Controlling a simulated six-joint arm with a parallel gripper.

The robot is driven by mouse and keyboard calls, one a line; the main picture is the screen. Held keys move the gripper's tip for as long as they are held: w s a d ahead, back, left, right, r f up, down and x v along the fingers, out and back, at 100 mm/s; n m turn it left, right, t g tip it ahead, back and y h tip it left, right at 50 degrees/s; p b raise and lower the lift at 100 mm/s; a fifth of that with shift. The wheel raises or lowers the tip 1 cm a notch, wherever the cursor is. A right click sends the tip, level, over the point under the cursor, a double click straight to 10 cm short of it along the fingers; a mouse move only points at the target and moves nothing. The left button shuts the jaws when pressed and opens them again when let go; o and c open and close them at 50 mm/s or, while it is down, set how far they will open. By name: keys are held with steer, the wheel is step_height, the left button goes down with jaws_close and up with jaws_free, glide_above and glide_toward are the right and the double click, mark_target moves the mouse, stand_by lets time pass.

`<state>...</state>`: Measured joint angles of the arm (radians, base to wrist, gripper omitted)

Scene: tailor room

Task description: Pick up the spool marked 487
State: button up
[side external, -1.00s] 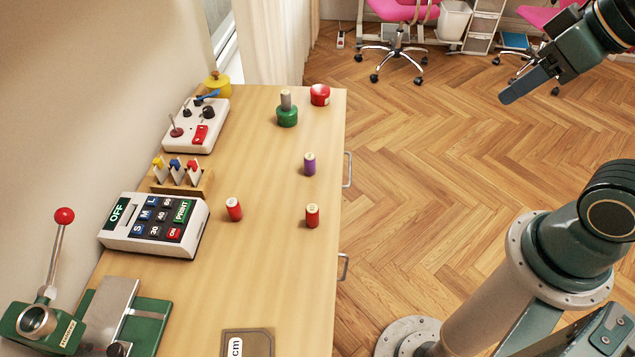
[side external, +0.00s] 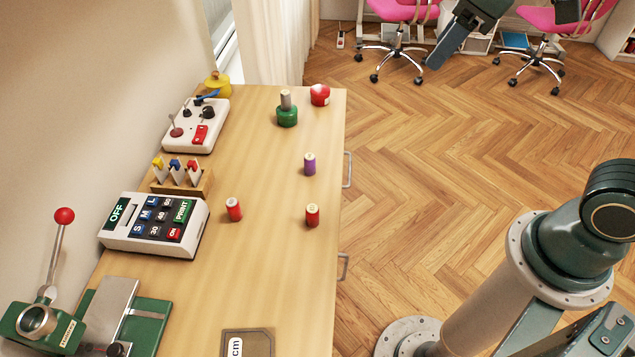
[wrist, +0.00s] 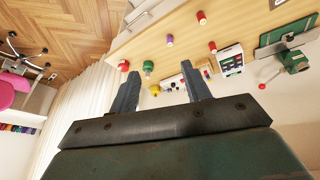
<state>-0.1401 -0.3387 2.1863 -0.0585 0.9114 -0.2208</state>
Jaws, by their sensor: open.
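Three small spools stand upright on the wooden table: a purple one (side external: 309,164), a red one near the front edge (side external: 312,215) and another red one farther left (side external: 234,209). Their markings are too small to read, so I cannot tell which is 487. In the wrist view the purple spool (wrist: 169,40) and the two red ones (wrist: 201,18) (wrist: 212,47) show beyond my fingers. My gripper (wrist: 160,88) is open and empty. In the side view my gripper (side external: 440,50) is high above the floor, right of the table and far from the spools.
The table (side external: 270,270) also holds a green stamp-like object (side external: 287,112), a red round object (side external: 320,95), a control box (side external: 196,125), a rack of coloured tags (side external: 178,175), a keypad printer (side external: 155,225) and a green lever press (side external: 90,320).

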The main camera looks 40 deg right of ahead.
steer(key=w+a+f+n+g, duration=0.1)
steer(key=w+a+f+n, duration=0.1)
steer(key=w+a+n, duration=0.35)
steer(key=n+g, duration=0.3)
steer(key=n, duration=0.4)
glide_above(233, 206)
steer(key=d, duration=0.3)
step_height(233, 206, down, 18)
steer(key=shift+y, duration=0.4)
steer(key=shift+w+a+f, duration=0.15)
steer(key=shift+a+f, duration=0.15)
steer(key=shift+f, duration=1.05)
steer(key=shift+w+a+f, duration=0.15)
steer(key=shift+a+f, duration=0.1)
steer(key=shift+f, duration=1.1)
steer(key=shift+w+a+f, duration=0.15)
steer(key=shift+a+f, duration=0.15)
steer(key=shift+f, duration=1.05)
steer(key=shift+a+f, duration=0.25)
steer(key=shift+f, duration=1.05)
steer(key=shift+a+f, duration=0.25)
steer(key=shift+f, duration=1)
steer(key=shift+w, duration=0.1)
jaws_close()
